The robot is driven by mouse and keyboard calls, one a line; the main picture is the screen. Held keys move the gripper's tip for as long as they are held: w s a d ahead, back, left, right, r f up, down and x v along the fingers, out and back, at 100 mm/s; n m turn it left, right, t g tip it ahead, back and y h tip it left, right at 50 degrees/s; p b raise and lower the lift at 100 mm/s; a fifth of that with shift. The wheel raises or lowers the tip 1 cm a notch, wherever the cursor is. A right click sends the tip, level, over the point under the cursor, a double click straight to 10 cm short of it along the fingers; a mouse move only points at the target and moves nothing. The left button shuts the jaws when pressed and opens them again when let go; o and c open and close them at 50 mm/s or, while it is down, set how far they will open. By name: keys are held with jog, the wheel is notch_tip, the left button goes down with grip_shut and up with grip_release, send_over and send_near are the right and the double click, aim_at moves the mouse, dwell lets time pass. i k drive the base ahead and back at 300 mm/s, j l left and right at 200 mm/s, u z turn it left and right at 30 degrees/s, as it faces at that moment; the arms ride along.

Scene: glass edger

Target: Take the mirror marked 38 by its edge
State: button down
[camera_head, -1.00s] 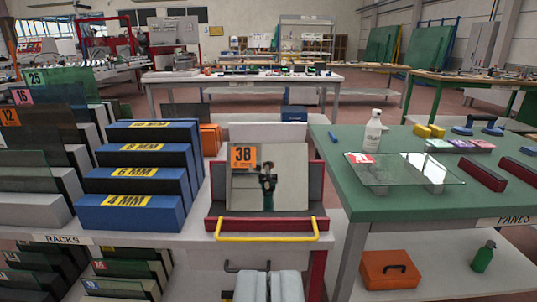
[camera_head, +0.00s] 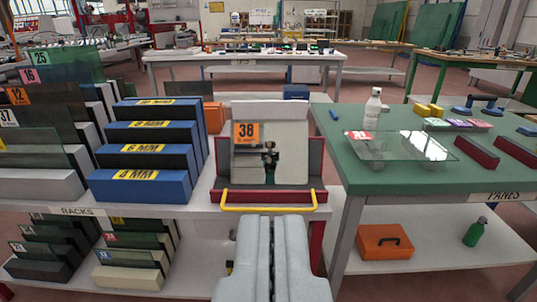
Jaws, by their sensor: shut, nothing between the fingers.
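The mirror marked 38 (camera_head: 283,164) stands upright, leaning back in a red-fronted holder (camera_head: 230,197) with a grey inside. An orange label with a black 38 (camera_head: 247,134) is at its upper left. The mirror reflects a dark and green robot-like figure. A yellow bar handle (camera_head: 269,208) runs along the holder's front. My gripper (camera_head: 272,222) is shut and empty, its two pale grey fingers side by side. In the picture its tips are just below the yellow handle; it appears nearer to me than the holder. The mirror's lower edge is hidden by the holder's front.
Blue stepped blocks marked in MM (camera_head: 138,186) stand left of the holder, with numbered glass racks (camera_head: 42,183) further left. A green table (camera_head: 368,180) at right carries a clear pane (camera_head: 402,147), a white bottle (camera_head: 373,107) and dark red blocks (camera_head: 476,152). Above the mirror is free room.

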aim_at(263, 151)
jog(key=i+l+u, duration=0.1)
jog(key=i+l, duration=0.15)
jog(key=i+l+u, duration=0.1)
jog(key=i+l, duration=0.4)
jog(key=l, duration=0.3)
jog(key=i+l+u, duration=0.25)
jog(key=i+l, duration=0.25)
jog(key=l, duration=0.25)
jog(key=i+l+u, duration=0.1)
jog(key=l, duration=0.3)
jog(key=i+l+u, duration=0.1)
jog(key=i+l, duration=0.2)
jog(key=l, duration=0.15)
